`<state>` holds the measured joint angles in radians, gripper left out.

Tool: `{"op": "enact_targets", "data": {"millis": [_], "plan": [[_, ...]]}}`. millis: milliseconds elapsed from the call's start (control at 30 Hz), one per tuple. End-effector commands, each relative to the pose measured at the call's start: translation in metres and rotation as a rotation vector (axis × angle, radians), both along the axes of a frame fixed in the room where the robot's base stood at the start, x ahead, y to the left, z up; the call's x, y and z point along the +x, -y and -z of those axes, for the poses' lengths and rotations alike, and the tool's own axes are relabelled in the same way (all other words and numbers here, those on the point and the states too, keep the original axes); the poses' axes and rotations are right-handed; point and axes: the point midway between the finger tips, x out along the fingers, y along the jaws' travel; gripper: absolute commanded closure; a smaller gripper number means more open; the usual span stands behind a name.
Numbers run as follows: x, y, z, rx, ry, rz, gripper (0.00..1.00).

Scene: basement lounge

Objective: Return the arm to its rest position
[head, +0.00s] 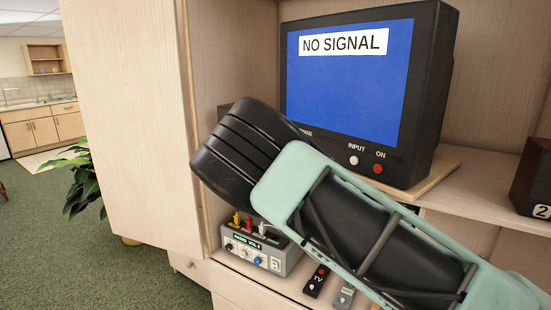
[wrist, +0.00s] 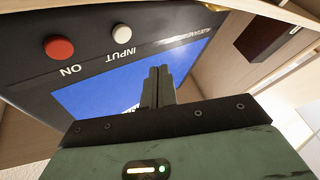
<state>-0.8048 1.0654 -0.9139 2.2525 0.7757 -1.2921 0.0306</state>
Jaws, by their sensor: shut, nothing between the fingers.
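My gripper (wrist: 159,84) shows in the wrist view with its two dark fingers pressed together and nothing between them. It points toward the television, whose blue screen (wrist: 188,62) lies beyond the fingertips. I cannot tell the exact gap between them. In the head view my arm (head: 365,225), pale green and black, reaches across from the lower right in front of the television and the shelf. My gripper cannot be made out there.
The television (head: 345,75) shows "NO SIGNAL" and stands in a wooden cabinet (head: 125,110). Below are a grey box with coloured plugs (head: 262,254), a black TV remote (head: 317,281) and a grey remote (head: 344,296). A dark box (head: 533,180) is at right. Open carpet lies left.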

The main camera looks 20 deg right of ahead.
Motion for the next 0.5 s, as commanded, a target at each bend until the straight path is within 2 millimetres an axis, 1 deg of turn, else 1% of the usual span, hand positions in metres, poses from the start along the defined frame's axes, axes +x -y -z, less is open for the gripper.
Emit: {"op": "enact_targets", "data": {"millis": [67, 167, 267, 300, 367, 400, 467, 500], "plan": [[0.000, 0.000, 0.000, 0.001, 0.000, 0.000, 1.00], [-0.001, 0.001, 0.011, 0.051, -0.037, 0.009, 1.00], [-0.004, -0.003, 0.043, 0.193, -0.151, 0.025, 1.00], [-0.008, -0.009, 0.061, 0.272, -0.221, 0.027, 1.00], [-0.016, -0.027, 0.090, 0.405, -0.344, 0.022, 1.00], [-0.024, -0.044, 0.107, 0.493, -0.434, 0.008, 1.00], [-0.039, -0.075, 0.128, 0.611, -0.574, -0.026, 1.00], [-0.051, -0.098, 0.138, 0.678, -0.666, -0.055, 1.00]]}}
